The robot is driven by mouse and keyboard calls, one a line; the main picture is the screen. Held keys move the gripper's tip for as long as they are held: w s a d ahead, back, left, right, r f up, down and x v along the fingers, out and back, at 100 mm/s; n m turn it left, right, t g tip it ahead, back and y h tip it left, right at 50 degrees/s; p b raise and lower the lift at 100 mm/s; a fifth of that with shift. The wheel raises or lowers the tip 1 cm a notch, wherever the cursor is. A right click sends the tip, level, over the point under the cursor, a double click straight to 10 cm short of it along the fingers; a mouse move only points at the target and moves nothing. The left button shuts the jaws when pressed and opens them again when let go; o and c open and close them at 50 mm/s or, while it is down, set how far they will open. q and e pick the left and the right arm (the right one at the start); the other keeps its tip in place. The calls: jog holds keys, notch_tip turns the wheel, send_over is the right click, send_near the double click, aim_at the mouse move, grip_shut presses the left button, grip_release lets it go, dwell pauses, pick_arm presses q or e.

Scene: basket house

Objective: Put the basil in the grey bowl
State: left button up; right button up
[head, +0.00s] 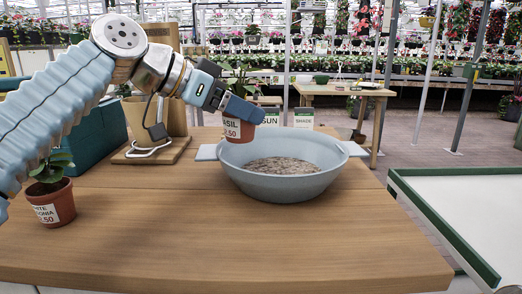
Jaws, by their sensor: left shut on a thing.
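The basil (231,132) is a plant in a small terracotta pot with a white label ending in "ASIL". My left gripper (243,108) is shut on it and holds it up at the left rim of the grey bowl. Its leaves show behind the gripper, partly hidden by it. The grey bowl (284,187) is wide, with side handles, and stands on the wooden table. Gravelly brown matter covers its bottom. Whether the pot touches the rim I cannot tell. My right gripper is not in view.
A potted plant (54,203) with a white label stands at the table's left. "SUN" and "SHADE" signs (303,118) stand behind the bowl. The table's front (240,245) is clear.

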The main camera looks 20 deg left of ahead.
pick_arm(q)
jog(key=w+f, duration=0.1)
jog(key=w+d+f, duration=0.1)
jog(key=f, duration=0.1)
jog(key=w+d+f+b, duration=0.1)
jog(key=f, duration=0.1)
jog(key=shift+w, duration=0.35)
jog(key=f, duration=0.3)
jog(key=shift+w+d+f+b, duration=0.2)
jog(key=shift+w+d+b, duration=0.05)
jog(key=shift+w+b, duration=0.15)
jog(key=shift+f, duration=0.3)
jog(key=o, duration=1.4)
jog(key=v, duration=1.2)
jog(key=shift+s, duration=0.1)
